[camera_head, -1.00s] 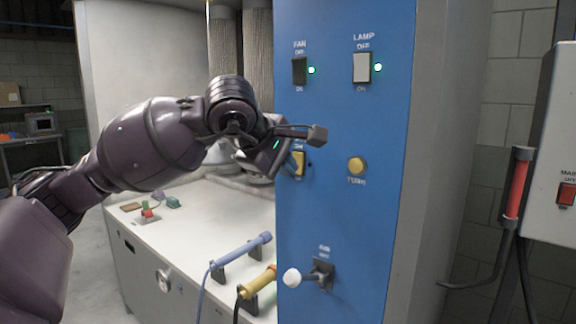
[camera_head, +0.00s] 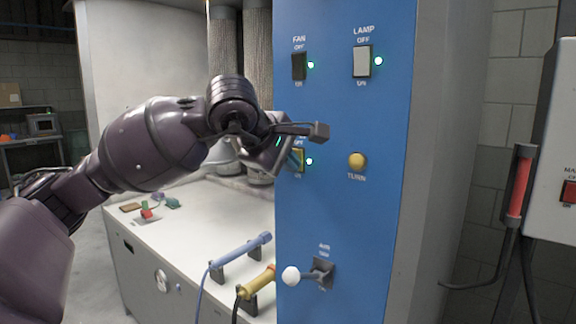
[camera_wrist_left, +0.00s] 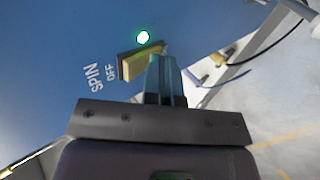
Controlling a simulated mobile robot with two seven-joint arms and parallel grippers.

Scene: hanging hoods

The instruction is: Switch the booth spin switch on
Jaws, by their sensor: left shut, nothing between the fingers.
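The spin switch is a yellow rocker (camera_head: 300,155) on the blue panel (camera_head: 340,205), below the fan switch. The small lamp (camera_head: 309,161) beside it glows green. In the left wrist view the yellow rocker (camera_wrist_left: 130,66) sits by the words SPIN and OFF, and its lamp (camera_wrist_left: 143,37) is lit. My left gripper (camera_head: 291,162) is shut and empty, with its tips at the rocker and covering part of it. In the left wrist view its teal fingers (camera_wrist_left: 164,72) overlap the rocker's edge; I cannot tell whether they touch. My right gripper is not in view.
A yellow TURN knob (camera_head: 357,160) is to the right. A white-knobbed lever (camera_head: 292,275) juts out below. Blue (camera_head: 240,256) and yellow (camera_head: 257,281) handled tools rest on the white bench (camera_head: 200,225).

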